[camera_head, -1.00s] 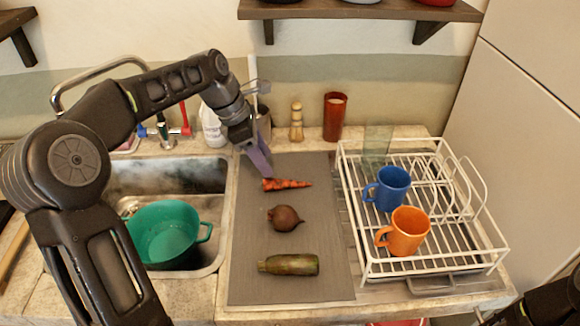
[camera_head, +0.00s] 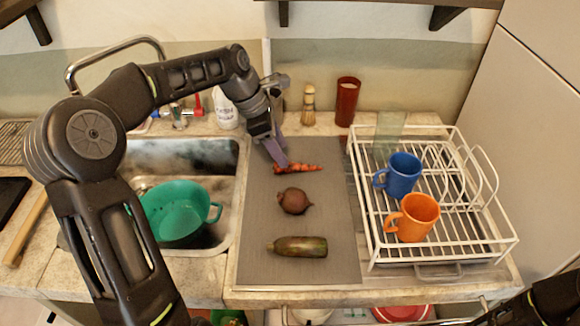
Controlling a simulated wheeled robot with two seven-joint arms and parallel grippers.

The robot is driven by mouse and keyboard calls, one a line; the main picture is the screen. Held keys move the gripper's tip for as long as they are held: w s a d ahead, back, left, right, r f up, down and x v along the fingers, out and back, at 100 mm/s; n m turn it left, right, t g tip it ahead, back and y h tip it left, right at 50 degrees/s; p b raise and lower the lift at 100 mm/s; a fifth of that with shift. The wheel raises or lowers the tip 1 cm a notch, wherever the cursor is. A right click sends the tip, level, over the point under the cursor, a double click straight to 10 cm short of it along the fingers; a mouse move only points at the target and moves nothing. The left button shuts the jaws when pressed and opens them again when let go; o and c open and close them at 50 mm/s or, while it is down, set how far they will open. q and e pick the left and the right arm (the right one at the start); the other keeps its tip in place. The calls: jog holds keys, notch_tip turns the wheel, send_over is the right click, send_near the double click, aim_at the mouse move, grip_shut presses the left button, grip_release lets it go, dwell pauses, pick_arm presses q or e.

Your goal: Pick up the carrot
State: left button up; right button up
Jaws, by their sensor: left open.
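The carrot (camera_head: 304,168) is orange-red and lies on the grey mat (camera_head: 265,215), at its back, pointing right. My left gripper (camera_head: 280,160) reaches down to the carrot's left end. Its fingers are open and overlap that end in the view, so I cannot tell if they touch it. A round brown beetroot (camera_head: 294,201) and a green cucumber-like vegetable (camera_head: 298,247) lie in front of the carrot on the same mat. Part of my right arm shows at the lower right corner, but its gripper is out of view.
A sink with a green colander (camera_head: 172,212) is left of the mat. A white dish rack (camera_head: 440,250) with a blue mug (camera_head: 403,172) and an orange mug (camera_head: 417,217) stands right.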

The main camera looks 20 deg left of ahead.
aim_at(299, 166)
pick_arm(q)
jog(key=shift+p+x, duration=0.4)
jog(key=shift+x, duration=2)
jog(key=shift+s, duration=0.15)
jog(key=shift+c, duration=0.2)
grip_shut()
